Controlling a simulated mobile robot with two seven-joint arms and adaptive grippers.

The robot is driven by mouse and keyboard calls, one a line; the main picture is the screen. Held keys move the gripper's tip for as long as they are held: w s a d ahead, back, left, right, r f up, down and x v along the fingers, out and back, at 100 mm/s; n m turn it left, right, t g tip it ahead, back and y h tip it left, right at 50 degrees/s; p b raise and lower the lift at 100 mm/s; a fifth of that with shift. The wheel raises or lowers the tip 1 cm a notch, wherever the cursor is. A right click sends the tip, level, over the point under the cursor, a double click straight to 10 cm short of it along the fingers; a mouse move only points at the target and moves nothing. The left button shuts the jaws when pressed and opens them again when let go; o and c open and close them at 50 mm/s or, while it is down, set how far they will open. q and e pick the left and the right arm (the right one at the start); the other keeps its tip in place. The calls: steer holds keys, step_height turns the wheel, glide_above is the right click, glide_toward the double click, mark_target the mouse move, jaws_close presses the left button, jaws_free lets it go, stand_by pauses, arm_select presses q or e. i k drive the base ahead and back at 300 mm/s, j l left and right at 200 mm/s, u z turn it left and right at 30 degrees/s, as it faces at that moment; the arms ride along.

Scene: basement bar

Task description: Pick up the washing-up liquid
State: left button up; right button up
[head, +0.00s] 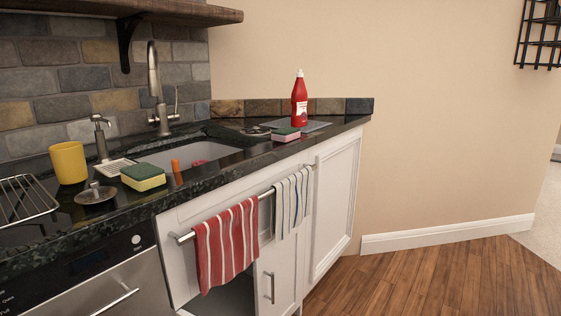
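A red bottle with a white cap and a pale label, which looks like the washing-up liquid (299,103), stands upright on the black countertop (345,124). It is at the far right end of the counter, on or beside a flat grey mat (315,127). A pink sponge (285,135) lies just in front of it to the left. Neither of my grippers is in the head view.
A sink (190,153) with a tall tap (154,85) is left of the bottle. A green-yellow sponge (143,177), yellow cup (69,162) and soap dispenser (101,138) stand nearer. A red striped towel (227,245) hangs on a rail. The wooden floor (440,280) at right is clear.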

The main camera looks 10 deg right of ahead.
mark_target(299, 96)
steer(key=u, duration=3.65)
steer(key=k+l+u, duration=0.1)
steer(key=k+u, duration=0.2)
steer(key=k, duration=0.2)
steer(key=k+u, duration=0.35)
steer(key=k+j+u, duration=0.15)
steer(key=k+u, duration=0.25)
steer(key=k, duration=0.8)
steer(key=k+l, duration=0.1)
steer(key=k, duration=1.05)
steer(key=k+z, duration=0.1)
steer(key=z, duration=0.4)
steer(key=k+z, duration=0.15)
steer(key=z, duration=0.3)
steer(key=k+l+z, duration=0.1)
steer(key=z, duration=0.4)
